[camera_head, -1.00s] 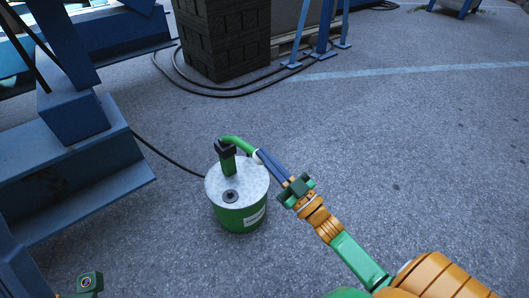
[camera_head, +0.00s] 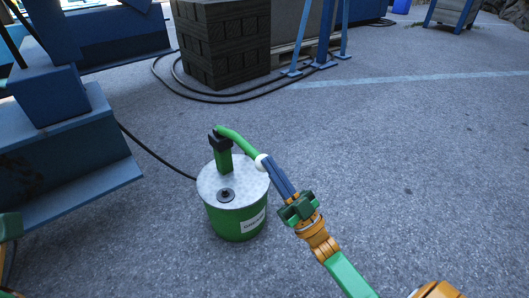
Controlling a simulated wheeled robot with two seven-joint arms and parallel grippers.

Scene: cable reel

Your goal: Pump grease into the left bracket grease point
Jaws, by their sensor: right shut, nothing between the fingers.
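A green grease pump bucket (camera_head: 236,222) with a grey metal lid (camera_head: 210,190) stands upright on the ground near the middle. A green pump post (camera_head: 223,161) with a black head (camera_head: 219,141) rises from the lid. Its green handle (camera_head: 239,143) slopes down to the right and ends in a white ball (camera_head: 262,162). My right gripper (camera_head: 269,170) is shut, its blue fingers at the ball end with nothing between them. A black hose (camera_head: 157,153) runs from behind the bucket to the blue steel structure (camera_head: 70,165) at left. I cannot make out the left bracket's grease point.
A dark block stack (camera_head: 222,45) stands at the back, with black cable (camera_head: 215,97) looped on the ground before it. Blue support legs (camera_head: 325,45) stand beside it. Open asphalt (camera_head: 430,150) lies to the right. Part of my left arm shows at the left edge.

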